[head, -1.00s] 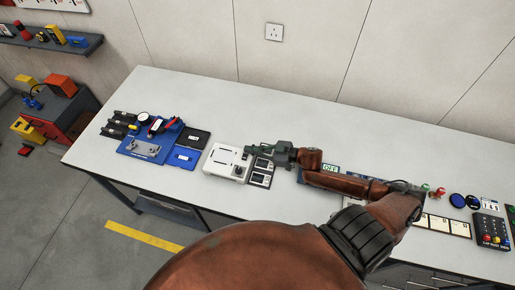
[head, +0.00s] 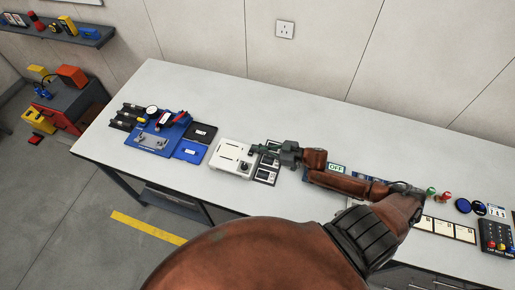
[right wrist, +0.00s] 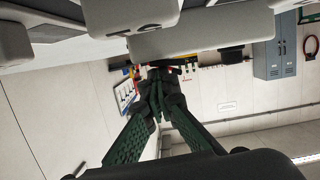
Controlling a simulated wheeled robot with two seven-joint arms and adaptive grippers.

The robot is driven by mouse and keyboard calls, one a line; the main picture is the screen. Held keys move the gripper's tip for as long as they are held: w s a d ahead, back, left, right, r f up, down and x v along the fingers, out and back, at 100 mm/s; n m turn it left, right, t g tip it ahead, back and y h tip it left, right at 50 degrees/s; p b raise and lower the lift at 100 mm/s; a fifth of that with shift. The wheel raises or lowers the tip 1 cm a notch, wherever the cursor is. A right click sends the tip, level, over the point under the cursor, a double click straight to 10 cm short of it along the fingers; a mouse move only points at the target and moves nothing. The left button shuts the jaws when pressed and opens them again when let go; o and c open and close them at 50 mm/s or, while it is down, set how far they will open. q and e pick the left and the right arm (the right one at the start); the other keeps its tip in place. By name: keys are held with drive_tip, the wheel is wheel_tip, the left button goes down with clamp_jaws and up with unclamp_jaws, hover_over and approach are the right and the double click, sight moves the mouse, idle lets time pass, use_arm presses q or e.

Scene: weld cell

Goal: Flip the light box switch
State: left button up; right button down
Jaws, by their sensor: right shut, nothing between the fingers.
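The light box appears to be the white box (head: 226,155) on the bench, left of my right gripper. A small dark knob or switch (head: 244,167) shows at its front right corner. My right gripper (head: 253,150) is shut and empty, its tips at or just above the box's right edge. I cannot tell whether they touch it. In the right wrist view the closed green fingers (right wrist: 156,88) point toward pale blocks at the top. My left gripper is not in view.
Dark-framed panels (head: 267,171) lie under and beside my right gripper. A blue fixture plate (head: 150,143) and dark and blue cases (head: 190,151) stand left of the box. An OFF sign (head: 336,168) is behind my arm. The bench's back strip (head: 300,105) is clear.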

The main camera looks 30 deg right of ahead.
drive_tip(key=s+d+r+p, duration=0.2)
drive_tip(key=s+d+r, duration=0.4)
drive_tip(key=s, duration=0.1)
drive_tip(key=shift+d+r+p, duration=0.15)
drive_tip(key=shift+d+p, duration=0.15)
drive_tip(key=shift+d, duration=0.1)
idle(0.5)
